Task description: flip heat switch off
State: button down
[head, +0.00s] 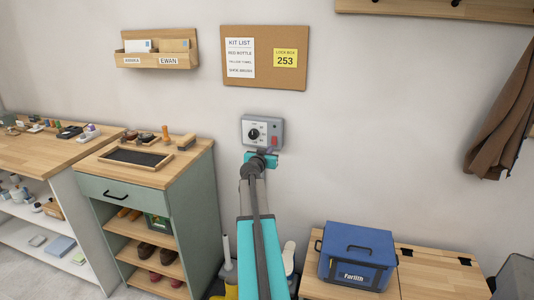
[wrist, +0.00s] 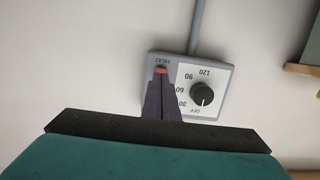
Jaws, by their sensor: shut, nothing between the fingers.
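The heat control box (head: 262,131) is a grey panel fixed to the wall, with a black round dial (head: 254,134) and a red switch (head: 275,141) at its right. In the wrist view the box (wrist: 215,112) appears upside down, with the dial (wrist: 202,94) marked OFF, 30, 60, 90 and 120. The red switch (wrist: 161,70) under the word HEAT shows just past my fingertips. My gripper (wrist: 161,84) is shut and empty, its tips at or very close to the switch; I cannot tell whether they touch. The switch's lower part is hidden by the fingers.
A cork board (head: 264,80) with notes hangs above the box. A green cabinet (head: 180,200) stands to the left, and a blue lidded box (head: 357,270) sits on a wooden bench at the lower right. The wall around the control box is mostly clear.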

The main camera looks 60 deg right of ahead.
aim_at(274, 145)
jog(key=shift+p+x, duration=0.8)
jog(key=shift+x, duration=1.85)
